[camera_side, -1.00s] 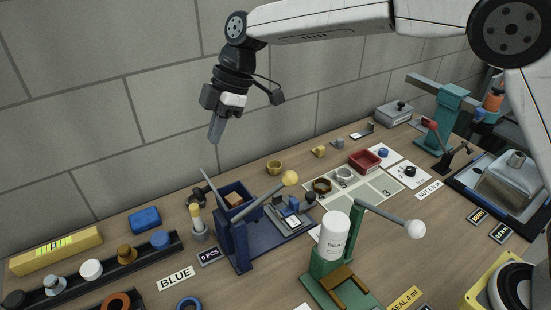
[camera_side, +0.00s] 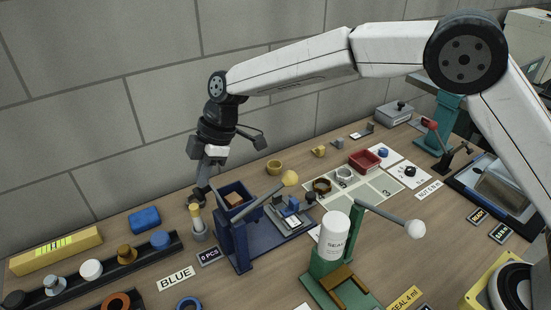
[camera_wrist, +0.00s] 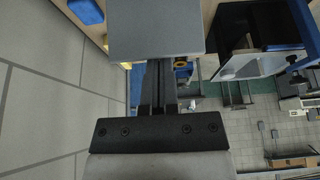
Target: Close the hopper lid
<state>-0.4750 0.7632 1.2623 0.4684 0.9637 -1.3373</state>
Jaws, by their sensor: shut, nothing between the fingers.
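The hopper (camera_side: 237,205) is a blue open-topped box on the blue stand, with a tan block inside. Its lid stood raised as a thin grey plate at the hopper's left edge, and in the side view it is now hard to separate from my fingers. A flat grey panel (camera_wrist: 155,30), which looks like the lid, covers my fingertips in the wrist view. My gripper (camera_side: 201,188) points down, shut and empty, just left of the hopper, on the wall side. Whether it touches the lid I cannot tell.
A yellow-topped grey bottle (camera_side: 198,225) and a dark fitting stand close below my gripper. A lever with a yellow knob (camera_side: 289,178) rises over the hopper's right side. A blue block (camera_side: 145,219) lies to the left. The stone wall is close behind.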

